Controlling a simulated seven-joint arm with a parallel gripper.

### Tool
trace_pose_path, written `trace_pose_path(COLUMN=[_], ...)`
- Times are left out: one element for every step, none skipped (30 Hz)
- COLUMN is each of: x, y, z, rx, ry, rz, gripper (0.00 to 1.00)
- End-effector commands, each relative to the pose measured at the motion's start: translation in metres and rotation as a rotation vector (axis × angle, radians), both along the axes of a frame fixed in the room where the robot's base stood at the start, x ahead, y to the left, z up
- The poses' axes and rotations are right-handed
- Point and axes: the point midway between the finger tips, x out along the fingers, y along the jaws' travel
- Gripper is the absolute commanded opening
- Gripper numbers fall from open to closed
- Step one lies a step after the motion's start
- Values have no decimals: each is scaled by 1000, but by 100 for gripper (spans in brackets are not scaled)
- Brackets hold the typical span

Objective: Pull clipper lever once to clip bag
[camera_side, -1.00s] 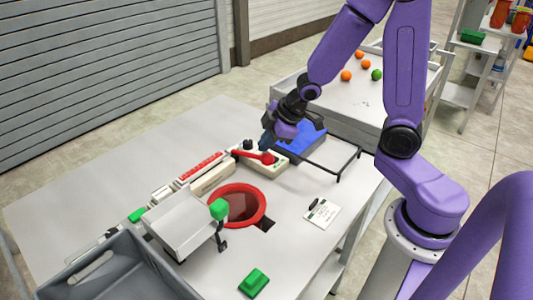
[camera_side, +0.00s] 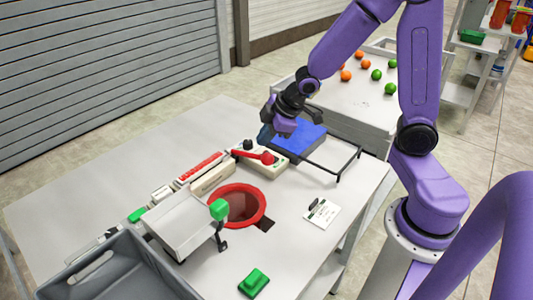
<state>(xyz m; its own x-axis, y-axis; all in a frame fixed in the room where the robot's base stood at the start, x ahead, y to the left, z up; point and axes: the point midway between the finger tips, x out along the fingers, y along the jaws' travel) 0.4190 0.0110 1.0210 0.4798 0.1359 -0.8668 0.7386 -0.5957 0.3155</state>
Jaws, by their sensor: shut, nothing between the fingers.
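The net clipper is a long white and red machine (camera_side: 207,177) lying across the table. Its red lever (camera_side: 250,155) ends in a red ball knob (camera_side: 267,158) over the cream base at the machine's right end. My gripper (camera_side: 271,138) is shut and empty, just above and behind the red knob, near a small black knob (camera_side: 247,144). A small gap seems to lie between the fingertips and the lever, though contact is hard to judge from this angle. A red ring opening (camera_side: 262,207) is in front of the machine. No bag can be made out clearly.
A metal chute (camera_side: 182,222) and a grey bin (camera_side: 120,275) stand at front left. Oranges and limes lie on a white side table (camera_side: 350,98). The table's left is clear.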

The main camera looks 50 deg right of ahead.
Motion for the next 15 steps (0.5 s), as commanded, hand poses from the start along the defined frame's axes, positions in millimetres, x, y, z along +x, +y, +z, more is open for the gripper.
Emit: trace_pose_path(x=[1,2,2,3,3,3,4,4,4,4,4,3,3,3,3], y=[-1,-1,-1,-2,-2,-2,-2,-1,-1,0,0,1,2,2,3], z=[2,3,4,5,7,8,9,11,12,13,14,16,17,18,20], rx=[-2,-2,-3,-2,-3,-2,-1,-2,0,0,2,3,6,6,8], ry=[-2,-2,-3,-2,-2,-2,-2,-2,0,0,2,3,3,5,5], rz=[-2,-2,-2,-4,-3,-3,-3,-2,-2,-1,-1,1,2,3,4], gripper=[0,0,0,0,0,0,0,0,0,0,0,0,0,0,0])
